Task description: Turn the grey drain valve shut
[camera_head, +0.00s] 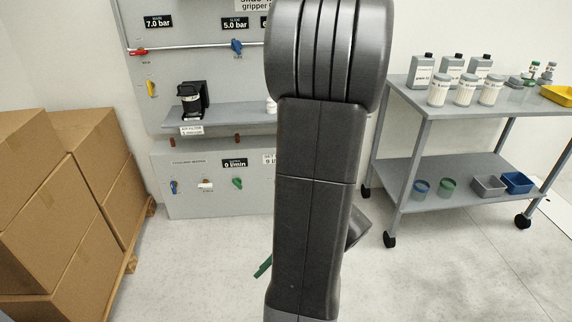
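I cannot pick out a grey drain valve for sure. The lower wall panel (190,207) carries a row of small handles: a blue one (174,187), a pale white or light grey one (205,184) and a green one (238,183). The labels there are mostly too small to read. My own dark arm stands upright in the middle of the view and hides the right part of the panel. My gripper is hidden behind the arm. A green sliver (263,266) sticks out left of the arm, low down; I cannot tell what it is.
The upper panel has a red handle (138,52), a blue handle (237,47) and a yellow handle (151,88). A shelf holds a black device (193,100). Cardboard boxes (85,170) stand at left, a wheeled cart (410,104) with bottles at right. The floor between is clear.

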